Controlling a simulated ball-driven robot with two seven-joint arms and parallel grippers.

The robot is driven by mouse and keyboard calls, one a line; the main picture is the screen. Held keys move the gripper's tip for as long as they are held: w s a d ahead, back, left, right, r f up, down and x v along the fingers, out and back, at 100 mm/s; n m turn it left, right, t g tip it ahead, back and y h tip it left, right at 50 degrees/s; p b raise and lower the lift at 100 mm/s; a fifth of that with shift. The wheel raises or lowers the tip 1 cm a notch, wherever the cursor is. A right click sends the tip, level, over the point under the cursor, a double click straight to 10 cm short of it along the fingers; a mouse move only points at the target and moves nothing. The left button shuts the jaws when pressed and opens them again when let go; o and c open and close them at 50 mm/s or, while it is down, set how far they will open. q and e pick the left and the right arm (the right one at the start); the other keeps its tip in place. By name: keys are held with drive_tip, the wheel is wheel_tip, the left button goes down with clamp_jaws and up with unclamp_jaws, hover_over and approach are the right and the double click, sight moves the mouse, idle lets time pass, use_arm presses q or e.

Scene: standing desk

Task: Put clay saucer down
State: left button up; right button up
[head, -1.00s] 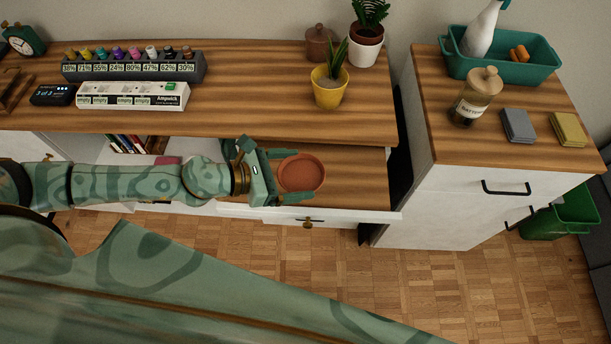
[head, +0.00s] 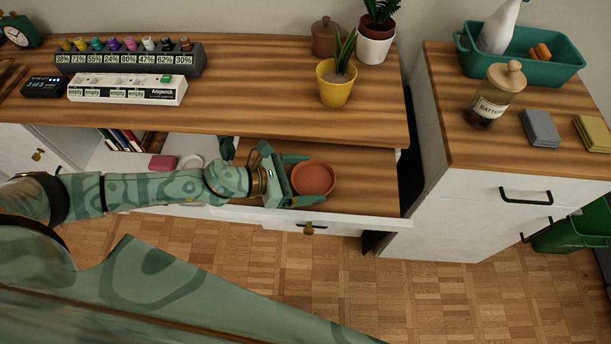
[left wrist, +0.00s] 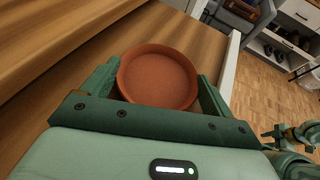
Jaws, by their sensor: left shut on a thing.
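The clay saucer (head: 313,178) is a round, shallow, reddish-brown dish. My left gripper (head: 306,180) is shut on it, with one finger on each side of the rim. In the head view the saucer is over the wooden surface of a pulled-out drawer (head: 365,185), below the desk top. In the left wrist view the saucer (left wrist: 158,78) lies level and empty between the fingers. I cannot tell whether its underside touches the wood. A green jointed part at the right edge of the left wrist view may be my right arm; its jaws are not clear.
The desk top (head: 250,105) overhangs the back of the drawer. It holds a yellow plant pot (head: 336,90) and a white power strip (head: 127,90). A side cabinet (head: 460,195) stands right of the drawer. Drawer surface right of the saucer is bare.

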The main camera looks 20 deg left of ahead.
use_arm(q)
drive_tip(key=o, duration=0.8)
drive_tip(key=shift+f, duration=0.15)
drive_tip(key=shift+o, duration=0.2)
drive_tip(key=shift+a+r, duration=0.1)
drive_tip(key=shift+r, duration=0.2)
drive_tip(key=v, duration=1.1)
drive_tip(key=shift+s+a, duration=0.25)
drive_tip(key=shift+a, duration=0.05)
